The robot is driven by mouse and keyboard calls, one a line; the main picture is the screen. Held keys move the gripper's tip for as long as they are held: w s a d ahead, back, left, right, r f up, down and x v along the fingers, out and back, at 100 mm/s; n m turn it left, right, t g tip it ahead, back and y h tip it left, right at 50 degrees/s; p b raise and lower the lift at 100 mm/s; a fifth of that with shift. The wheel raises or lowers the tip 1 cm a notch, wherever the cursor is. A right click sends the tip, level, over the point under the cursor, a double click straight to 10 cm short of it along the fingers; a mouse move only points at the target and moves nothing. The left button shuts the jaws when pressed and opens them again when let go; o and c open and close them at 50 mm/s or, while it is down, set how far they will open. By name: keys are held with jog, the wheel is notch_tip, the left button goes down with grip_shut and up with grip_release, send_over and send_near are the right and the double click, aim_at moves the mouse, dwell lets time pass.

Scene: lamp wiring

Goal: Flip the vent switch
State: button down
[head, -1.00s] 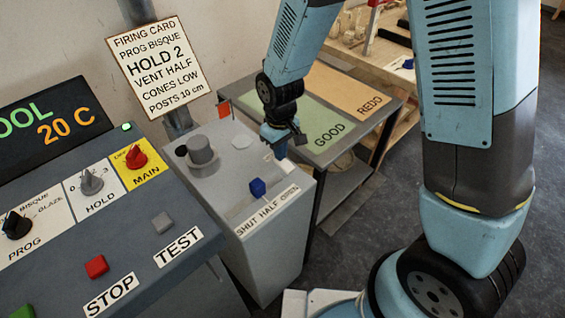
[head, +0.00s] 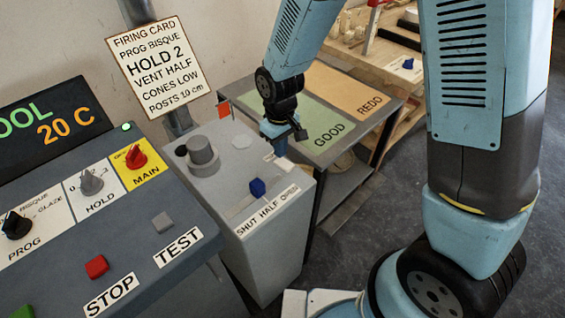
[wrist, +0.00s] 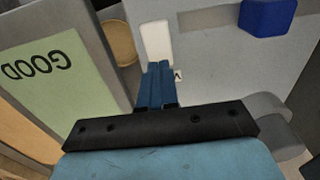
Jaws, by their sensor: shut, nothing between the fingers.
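A grey box with a SHUT HALF OPEN label carries a blue knob (head: 257,187) on a slot, roughly level with HALF. The knob also shows in the wrist view (wrist: 266,16). A white plate (wrist: 157,42) stands at the box's edge by the end of the slot, with a small tag (wrist: 178,76) showing a V beside it. It may be the vent switch; its position is not clear. My gripper (wrist: 158,78) is shut and empty, its fingertips at the lower end of the plate. They hide part of it, and I cannot tell whether they touch.
A grey cylinder (head: 201,151) rises from the box's far left. The control desk with a red STOP button (head: 96,266) is on the left. A low table with a green GOOD mat (head: 306,112) and an orange REDO mat (head: 345,88) stands behind the gripper.

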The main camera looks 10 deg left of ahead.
aim_at(280, 160)
jog(key=shift+r, duration=2.5)
jog(key=d+r+m+t+y, duration=0.15)
jog(key=d+r+m, duration=0.25)
jog(key=d+r, duration=1.2)
jog(key=s+d+r+m+t, duration=0.2)
jog(key=s+d+r+m, duration=0.1)
jog(key=s+d+r, duration=0.2)
jog(key=s+d+r+m+t+h, duration=0.1)
jog(key=s+d+r+m+t, duration=0.1)
jog(key=s+d+r, duration=0.3)
jog(key=s+d, duration=0.1)
jog(key=d, duration=0.3)
jog(key=shift+m, duration=0.4)
jog(key=shift+d+h, duration=0.1)
jog(key=shift+h, duration=0.15)
